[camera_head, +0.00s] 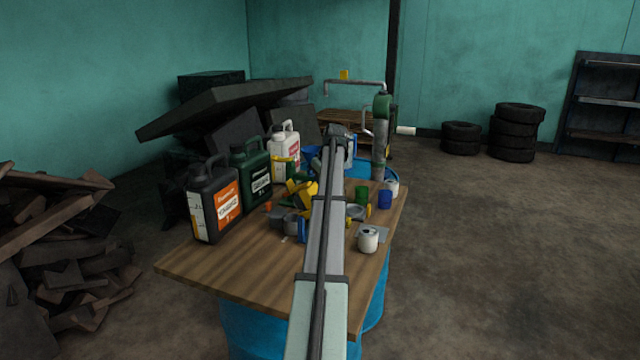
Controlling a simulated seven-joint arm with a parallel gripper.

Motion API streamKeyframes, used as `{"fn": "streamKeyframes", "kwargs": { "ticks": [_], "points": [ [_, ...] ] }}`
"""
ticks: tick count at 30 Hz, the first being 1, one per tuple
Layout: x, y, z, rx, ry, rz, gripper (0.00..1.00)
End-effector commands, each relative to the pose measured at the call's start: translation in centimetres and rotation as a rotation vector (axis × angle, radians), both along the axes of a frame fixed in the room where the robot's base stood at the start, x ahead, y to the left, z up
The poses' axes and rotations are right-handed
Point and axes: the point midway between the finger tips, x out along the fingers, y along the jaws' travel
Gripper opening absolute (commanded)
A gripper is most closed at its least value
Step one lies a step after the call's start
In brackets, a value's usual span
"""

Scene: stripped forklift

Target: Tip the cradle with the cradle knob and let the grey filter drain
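My arm runs up the middle of the view and covers the centre of the wooden table (225,268). My gripper cannot be made out; it seems hidden behind the arm. A yellow angled piece (303,192) stands just left of the arm; I cannot tell whether it is the cradle. A grey round part (291,223), possibly the grey filter, sits below it, partly hidden. Another grey round part (356,211) shows right of the arm, beside a green piece. The cradle knob cannot be identified at this size.
Black (214,200), green (250,170) and white (285,148) jugs line the table's left side. White cans (368,239) (391,187) and a blue cup (384,199) stand at right. A green-and-grey hand pump (380,135) rises at the back. The table's front left is bare.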

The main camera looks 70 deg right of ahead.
Motion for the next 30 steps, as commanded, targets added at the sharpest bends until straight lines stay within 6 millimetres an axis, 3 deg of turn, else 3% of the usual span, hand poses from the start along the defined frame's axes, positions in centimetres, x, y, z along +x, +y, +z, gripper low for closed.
{"fn": "streamKeyframes", "kwargs": {
  "ticks": [20,21,28,30],
  "points": [
    [-0.05,0.06,-0.08,0.003,0.002,0.064,0.00],
    [-0.06,0.07,-0.08,0.003,0.002,0.064,0.15],
    [-0.04,0.04,-0.05,0.002,0.001,0.062,0.37],
    [-0.04,0.02,-0.04,0.002,0.001,0.062,0.38]
  ]
}}
